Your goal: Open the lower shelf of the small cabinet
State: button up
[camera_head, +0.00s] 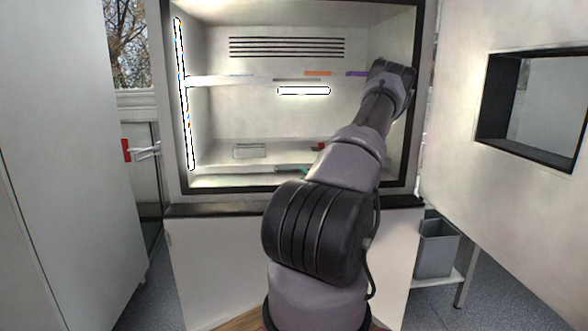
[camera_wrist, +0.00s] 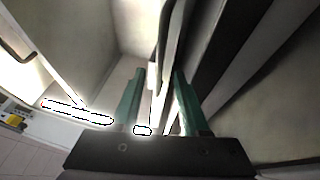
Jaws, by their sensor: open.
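The small cabinet (camera_head: 177,190) stands open in the head view, with a pale interior and a dark frame. Its lower shelf (camera_head: 225,171) is a light strip near the bottom, partly hidden by my arm at right. An upper shelf (camera_head: 215,81) runs above it. My arm reaches into the cabinet's upper right side, and my gripper is hidden there in the head view. In the wrist view my gripper (camera_wrist: 158,74) is open, with two green fingers apart. A thin pale edge and a dark curved bar (camera_wrist: 164,45) show between and beyond the fingers; contact is unclear.
The cabinet's door (camera_head: 455,110), with a dark-framed window, is swung open at right. Small orange (camera_head: 317,73) and purple (camera_head: 356,73) items lie on the upper shelf. A grey bin (camera_head: 437,250) stands at lower right. A tall pale panel (camera_head: 60,160) fills the left.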

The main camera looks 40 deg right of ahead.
aim_at(297, 170)
jog(key=x, duration=0.8)
jog(key=shift+w, duration=0.15)
grip_shut()
jog(key=shift+r, duration=0.1)
